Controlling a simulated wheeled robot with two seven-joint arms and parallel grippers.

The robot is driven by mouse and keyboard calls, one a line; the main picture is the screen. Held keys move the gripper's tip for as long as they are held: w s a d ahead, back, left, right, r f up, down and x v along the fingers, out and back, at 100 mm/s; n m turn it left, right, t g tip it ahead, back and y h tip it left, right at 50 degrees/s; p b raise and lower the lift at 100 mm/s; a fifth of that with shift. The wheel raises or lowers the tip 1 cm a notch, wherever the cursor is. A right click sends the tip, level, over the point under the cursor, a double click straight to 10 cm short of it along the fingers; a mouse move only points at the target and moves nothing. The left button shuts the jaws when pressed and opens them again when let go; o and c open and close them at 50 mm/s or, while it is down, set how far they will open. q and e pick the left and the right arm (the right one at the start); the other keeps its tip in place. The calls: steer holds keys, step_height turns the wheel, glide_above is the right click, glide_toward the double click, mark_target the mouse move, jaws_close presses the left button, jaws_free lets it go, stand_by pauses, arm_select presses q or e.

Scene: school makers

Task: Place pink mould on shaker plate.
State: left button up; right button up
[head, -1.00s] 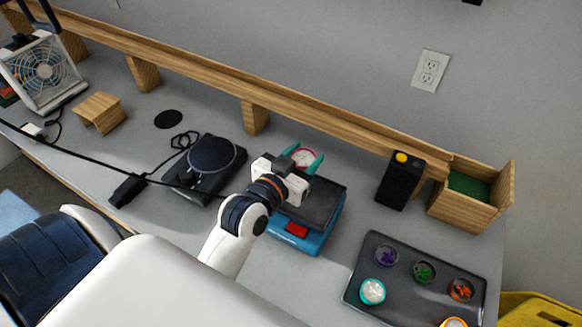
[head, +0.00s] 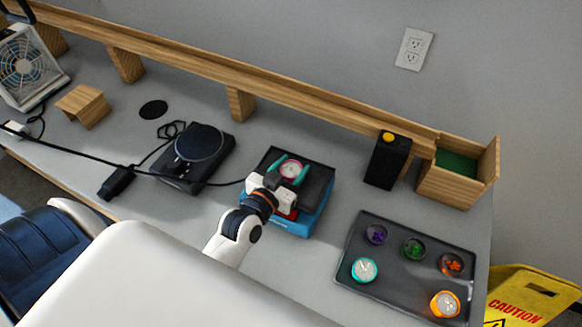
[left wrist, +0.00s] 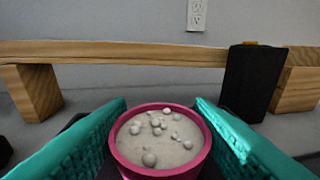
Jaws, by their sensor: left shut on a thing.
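The pink mould (head: 291,169) is a round cup with a pink rim. In the left wrist view the pink mould (left wrist: 160,141) holds a pale grey fill with several small beads on top. My left gripper (head: 291,171) has teal fingers on both sides of the mould and is shut on it. The shaker plate (head: 316,187) is the dark square top of a blue device, and the mould is over it. I cannot tell whether the mould touches the plate. My right gripper is not in view.
A grey tray (head: 390,277) at the right holds several small cups and moulds. A black box (head: 388,160) with a yellow button stands behind the shaker. A dark round device (head: 198,145) with a cable is to the left. A wooden rail (head: 180,70) runs along the back.

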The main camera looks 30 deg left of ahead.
arm_select(q)
steer(key=shift+f, duration=0.15)
steer(key=o, duration=1)
steer(key=shift+r, duration=0.25)
steer(key=s+r+b, duration=0.1)
steer(key=s, duration=1)
steer(key=shift+s+a+r+b, duration=0.25)
steer(key=shift+s+r+b, duration=0.05)
steer(key=shift+s+r, duration=0.1)
steer(key=shift+f, duration=0.1)
